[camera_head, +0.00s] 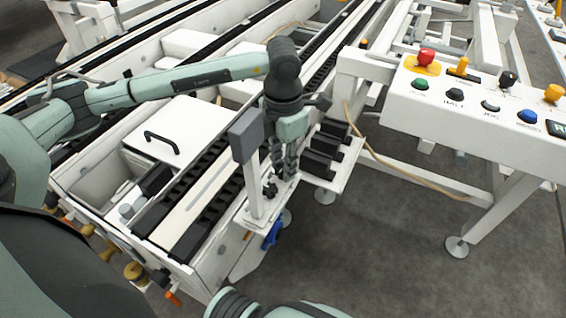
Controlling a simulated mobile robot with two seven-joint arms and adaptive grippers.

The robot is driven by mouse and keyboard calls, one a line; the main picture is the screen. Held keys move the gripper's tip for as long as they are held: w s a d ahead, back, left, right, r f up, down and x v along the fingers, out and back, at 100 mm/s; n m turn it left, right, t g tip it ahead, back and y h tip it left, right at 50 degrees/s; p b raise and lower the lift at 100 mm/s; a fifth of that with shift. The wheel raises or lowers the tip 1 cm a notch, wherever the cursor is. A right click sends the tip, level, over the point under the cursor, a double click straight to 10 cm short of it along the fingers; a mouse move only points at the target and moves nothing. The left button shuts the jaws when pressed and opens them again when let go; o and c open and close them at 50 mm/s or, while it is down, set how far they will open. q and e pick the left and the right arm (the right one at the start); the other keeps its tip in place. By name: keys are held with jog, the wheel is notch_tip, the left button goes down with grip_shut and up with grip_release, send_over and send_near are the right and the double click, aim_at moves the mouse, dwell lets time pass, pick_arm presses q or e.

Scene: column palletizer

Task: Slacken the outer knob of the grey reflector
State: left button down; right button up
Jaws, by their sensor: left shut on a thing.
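The grey reflector (244,134) is a dark grey block at the top of a white upright post on the end of the conveyor frame. A small black knob (269,191) shows low beside the post. My left gripper (284,174) points down just right of the post, its fingers shut on a knob at the bracket. The fingers hide most of that knob, which appears to be the outer one. My right gripper is not in view; only parts of my own arm show at the bottom edge.
A white control panel (470,115) with coloured buttons and a red emergency stop (426,57) stands at the right. A blue part (271,236) hangs below the bracket. A white lid with a black handle (162,141) lies left. The grey floor at lower right is clear.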

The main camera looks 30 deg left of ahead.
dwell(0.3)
pick_arm(q)
jog(key=c, duration=1.5)
grip_release()
jog(key=shift+r, duration=0.15)
notch_tip(320, 180, up, 12)
jog(key=shift+f, duration=0.1)
jog(key=shift+d, duration=0.1)
